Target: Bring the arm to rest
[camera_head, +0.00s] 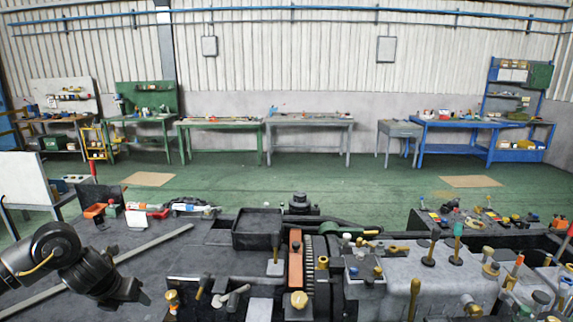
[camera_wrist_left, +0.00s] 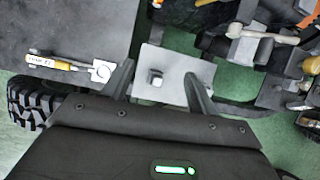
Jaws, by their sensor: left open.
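My left arm comes in from the left in the head view, bent low over the dark chassis deck (camera_head: 150,262). My left gripper (camera_head: 125,292) is dark and hangs near the lower left of that view. In the left wrist view its two fingers (camera_wrist_left: 160,82) are apart, with nothing held between them. My right gripper is not in view.
A black open tray (camera_head: 257,230) stands mid-deck, with engine parts (camera_head: 385,270) to its right. A long grey bar (camera_head: 155,243) lies near my left arm. A yellow-handled tool (camera_wrist_left: 62,65) and a black tyre (camera_wrist_left: 35,100) show in the wrist view. Workbenches (camera_head: 310,125) line the far wall.

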